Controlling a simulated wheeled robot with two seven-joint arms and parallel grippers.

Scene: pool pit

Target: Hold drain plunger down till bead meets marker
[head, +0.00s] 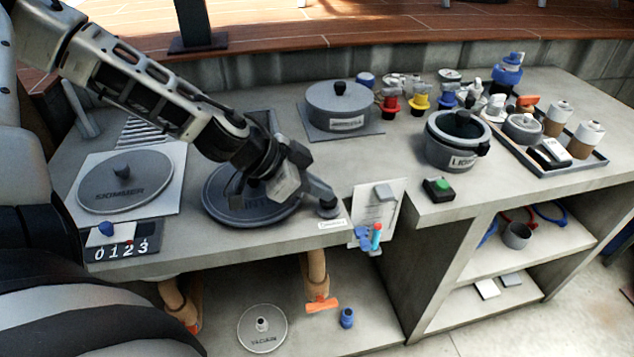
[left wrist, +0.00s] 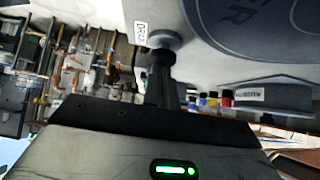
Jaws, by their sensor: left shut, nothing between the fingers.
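The drain plunger (head: 327,211) is a dark grey round knob at the counter's front edge, beside a small white label. In the left wrist view the plunger (left wrist: 166,39) is a grey disc beside the label (left wrist: 140,33). My left gripper (head: 322,197) is shut and empty, its tips at the top of the plunger. They seem to touch it; how far it is pressed I cannot tell. Right of it, a white plate on the counter front has a small upright tube (head: 376,236), cyan with a red top. Bead and marker are too small to tell apart. My right gripper is not in view.
A round dark lid (head: 225,203) lies under my left arm, with the skimmer lid (head: 125,182) to its left. A lidded pot (head: 340,104), a green button box (head: 438,189) and a dark bucket (head: 455,145) stand to the right. Shelves lie below the counter.

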